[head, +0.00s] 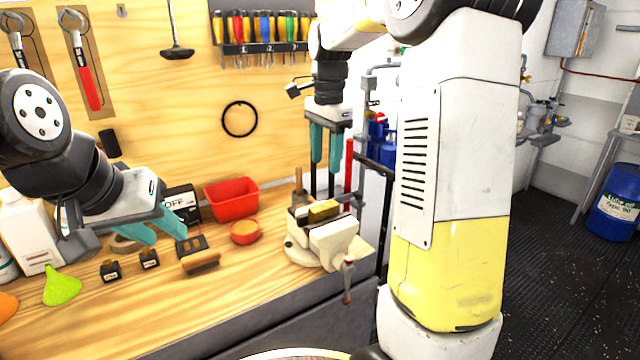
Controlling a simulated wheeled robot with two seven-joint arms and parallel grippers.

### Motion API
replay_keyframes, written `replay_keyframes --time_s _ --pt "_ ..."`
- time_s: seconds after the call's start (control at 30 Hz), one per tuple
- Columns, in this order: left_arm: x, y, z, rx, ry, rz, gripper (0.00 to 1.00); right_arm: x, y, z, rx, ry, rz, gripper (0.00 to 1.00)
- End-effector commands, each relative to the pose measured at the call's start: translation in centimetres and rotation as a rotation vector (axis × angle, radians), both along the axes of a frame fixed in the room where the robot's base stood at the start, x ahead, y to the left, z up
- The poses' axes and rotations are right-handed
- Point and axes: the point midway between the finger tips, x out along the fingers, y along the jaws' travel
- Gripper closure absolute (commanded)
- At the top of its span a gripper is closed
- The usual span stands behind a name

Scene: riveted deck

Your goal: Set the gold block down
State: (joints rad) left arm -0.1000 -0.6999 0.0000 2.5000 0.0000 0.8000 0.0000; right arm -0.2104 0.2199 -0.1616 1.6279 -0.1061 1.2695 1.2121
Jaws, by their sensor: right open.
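The gold block (323,210) rests on top of the white bench vise (331,241), across its jaw area. It touches no gripper. My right gripper (326,166) points down above the block, with a clear gap between fingertips and block. Its two teal fingers are apart with nothing between them. My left gripper (168,236) hangs low over the workbench (240,290) at the left, near the small dark blocks. Its teal fingers are apart and I see nothing held between them.
A red bin (231,199) and a round red container (245,232) stand left of the vise. A wooden-handled brush (201,262), small black blocks (149,259) and a green funnel (62,287) lie further left. A red upright bar (348,170) stands close beside my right gripper. The bench front is clear.

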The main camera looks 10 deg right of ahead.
Motion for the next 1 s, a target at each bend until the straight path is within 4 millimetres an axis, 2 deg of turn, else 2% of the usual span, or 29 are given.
replay_keyframes --time_s 0.1,0.27,0.4,0.53,0.7,1.0 --pt "0.0 0.0 0.0 0.0 0.0 0.0 0.64 -3.9 -0.1 2.0 0.034 -0.09 0.176 0.49" --pt "0.0 0.0 0.0 0.0 0.0 0.0 0.64 -10.3 0.3 3.3 0.038 -0.253 0.492 0.49" --pt "0.0 0.0 0.0 0.0 0.0 0.0 0.64 -15.7 1.0 3.0 -0.015 -0.396 0.757 0.49" --pt "0.0 0.0 0.0 0.0 0.0 0.0 0.64 -19.6 1.6 1.9 -0.091 -0.496 0.954 0.49" --pt "0.0 0.0 0.0 0.0 0.0 0.0 0.64 -22.2 2.1 0.5 -0.169 -0.564 1.105 0.49" --pt "0.0 0.0 0.0 0.0 0.0 0.0 0.64 -22.7 2.2 0.2 -0.19 -0.578 1.143 0.49"
